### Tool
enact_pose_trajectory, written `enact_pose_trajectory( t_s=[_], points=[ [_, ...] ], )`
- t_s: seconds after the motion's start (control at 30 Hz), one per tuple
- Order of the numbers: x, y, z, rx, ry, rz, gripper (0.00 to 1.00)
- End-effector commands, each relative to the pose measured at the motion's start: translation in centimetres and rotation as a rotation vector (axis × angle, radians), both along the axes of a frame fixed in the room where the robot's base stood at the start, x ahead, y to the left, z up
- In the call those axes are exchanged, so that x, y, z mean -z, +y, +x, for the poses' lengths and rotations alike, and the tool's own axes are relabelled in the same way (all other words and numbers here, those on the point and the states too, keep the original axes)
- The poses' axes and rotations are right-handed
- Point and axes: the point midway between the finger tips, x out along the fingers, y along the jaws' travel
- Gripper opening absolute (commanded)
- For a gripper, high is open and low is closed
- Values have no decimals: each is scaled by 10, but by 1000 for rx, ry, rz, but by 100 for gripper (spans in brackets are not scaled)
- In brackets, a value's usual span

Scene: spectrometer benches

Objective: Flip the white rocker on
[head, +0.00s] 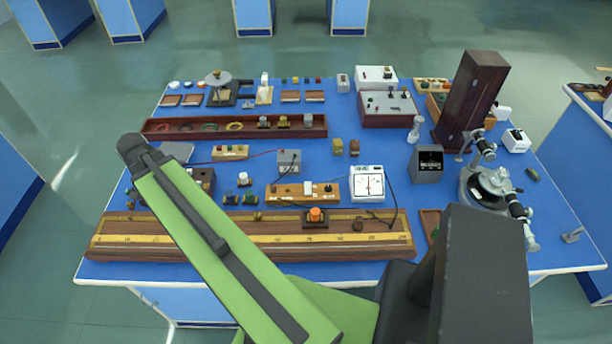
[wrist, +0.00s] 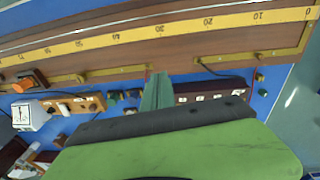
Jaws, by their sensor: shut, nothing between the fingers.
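A wooden board (head: 290,194) near the middle of the blue bench carries a small white rocker (head: 308,187) and a dark knob beside it. Which way the rocker is tipped is too small to tell. In the wrist view the same board (wrist: 90,103) lies left of centre, with the white rocker (wrist: 63,108) on it. My gripper (wrist: 157,90) shows in the wrist view as narrow dark green fingers, shut and empty. It is apart from the rocker, to its right in that view, past several small knobs. In the head view my gripper is hidden behind my arm.
A long wooden rail with a yellow scale (head: 180,239) runs along the front, bearing an orange-topped slider (head: 316,215). A white dial meter (head: 367,183) stands right of the board, and a grey box (head: 288,161) behind it. A dark socketed box (wrist: 210,88) is near my fingers.

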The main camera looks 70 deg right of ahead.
Motion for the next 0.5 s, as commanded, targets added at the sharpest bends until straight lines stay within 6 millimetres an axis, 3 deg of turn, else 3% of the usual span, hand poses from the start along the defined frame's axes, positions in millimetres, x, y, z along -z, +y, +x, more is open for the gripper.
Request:
enact_pose_trajectory(
  t_s=[0.03, 0.1, 0.2, 0.3, 0.4, 0.5],
  points=[
    [-6, -54, -26, 221, -5, -27, 0],
    [-10, -118, -69, 529, -14, -70, 0],
    [-16, -193, -139, 935, -26, -135, 0],
    [-20, -242, -204, 1257, -38, -195, 0],
    [-23, -271, -252, 1476, -47, -239, 0],
    [-25, -283, -277, 1591, -53, -264, 0]
  ],
)
